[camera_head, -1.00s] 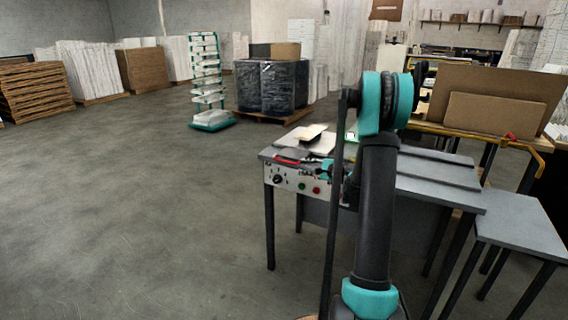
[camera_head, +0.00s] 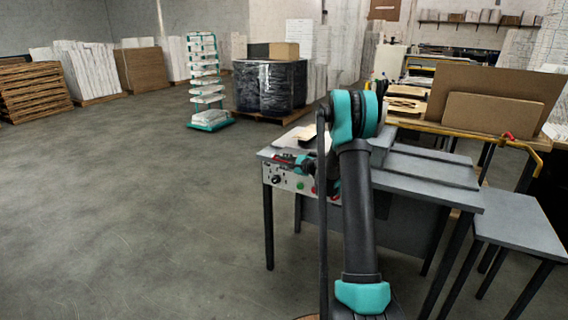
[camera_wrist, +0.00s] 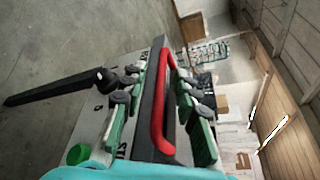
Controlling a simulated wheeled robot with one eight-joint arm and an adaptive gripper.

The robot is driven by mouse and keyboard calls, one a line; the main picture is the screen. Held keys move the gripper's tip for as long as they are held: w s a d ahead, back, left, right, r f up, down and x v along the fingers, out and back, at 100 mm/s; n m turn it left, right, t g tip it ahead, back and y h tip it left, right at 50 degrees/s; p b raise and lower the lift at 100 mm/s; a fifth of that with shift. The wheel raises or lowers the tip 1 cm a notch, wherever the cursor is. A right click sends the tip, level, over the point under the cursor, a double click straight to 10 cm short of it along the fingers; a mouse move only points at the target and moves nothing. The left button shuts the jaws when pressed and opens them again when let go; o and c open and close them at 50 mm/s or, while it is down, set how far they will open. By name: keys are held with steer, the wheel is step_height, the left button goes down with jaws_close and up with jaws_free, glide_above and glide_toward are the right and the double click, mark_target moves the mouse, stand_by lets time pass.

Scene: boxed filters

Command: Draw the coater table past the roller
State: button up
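The coater table (camera_head: 425,172) is a grey bench on dark legs, with a control panel (camera_head: 290,180) of knobs and buttons on its front. In the wrist view a red bar handle (camera_wrist: 160,100) runs along a dark edge. My gripper (camera_wrist: 160,88) is open, its green, black-padded fingers on either side of the handle and dark edge, with gaps visible. In the head view my gripper (camera_head: 298,163) is at the table's left front corner, above the panel. My arm hides the middle of the table. I cannot make out the roller.
A lower grey side table (camera_head: 510,225) stands at the right. Behind is a bench with cardboard sheets (camera_head: 490,95) and a yellow rail (camera_head: 480,132). A wrapped pallet (camera_head: 270,88) and a teal rack (camera_head: 208,85) stand farther back. The floor at left is clear.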

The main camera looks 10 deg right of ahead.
steer(key=shift+c, duration=0.3)
jaws_close()
